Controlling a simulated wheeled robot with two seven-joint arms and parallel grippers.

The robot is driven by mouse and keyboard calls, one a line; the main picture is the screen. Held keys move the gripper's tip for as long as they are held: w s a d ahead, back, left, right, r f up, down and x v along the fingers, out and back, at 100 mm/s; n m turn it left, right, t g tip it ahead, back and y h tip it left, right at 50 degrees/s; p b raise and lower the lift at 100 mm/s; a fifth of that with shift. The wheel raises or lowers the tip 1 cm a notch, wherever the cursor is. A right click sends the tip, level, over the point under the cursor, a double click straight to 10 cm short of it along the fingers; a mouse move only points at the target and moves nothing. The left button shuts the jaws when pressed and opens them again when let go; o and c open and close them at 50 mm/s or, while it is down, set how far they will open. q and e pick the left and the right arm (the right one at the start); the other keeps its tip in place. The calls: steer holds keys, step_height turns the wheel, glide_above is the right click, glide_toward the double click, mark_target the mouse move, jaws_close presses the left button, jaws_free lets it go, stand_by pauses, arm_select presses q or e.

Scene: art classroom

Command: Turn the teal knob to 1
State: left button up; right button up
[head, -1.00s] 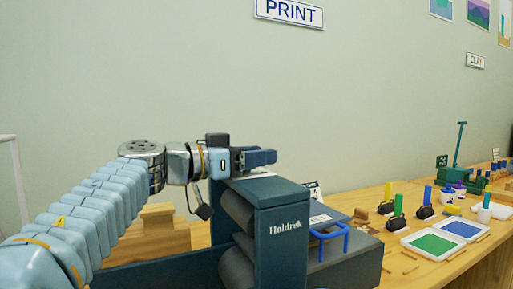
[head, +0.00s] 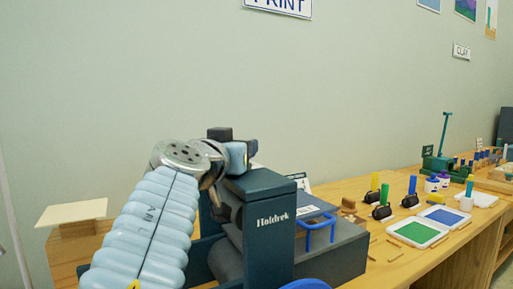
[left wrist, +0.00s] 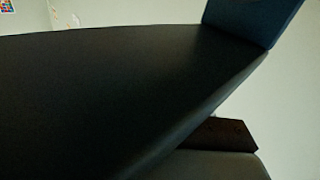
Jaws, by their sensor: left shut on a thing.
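The dark teal press (head: 268,228) marked "Holdrek" stands on the wooden table, with dark rollers in its side. My left gripper (head: 246,152) is at the top of the press, at its back left corner, with its fingers foreshortened. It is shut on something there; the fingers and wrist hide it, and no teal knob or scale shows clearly. The left wrist view is mostly filled by a near dark surface (left wrist: 120,95), with a dark blue part (left wrist: 255,20) at its upper right. My right gripper is not in view.
A blue handle (head: 320,232) stands on the press's front block. Ink trays (head: 418,243), black-handled stamps and coloured pieces lie to the right on the table (head: 405,273). A pale board (head: 72,212) on a wooden block is at left.

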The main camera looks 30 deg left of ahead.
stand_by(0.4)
arm_select(q)
steer(key=o, duration=1)
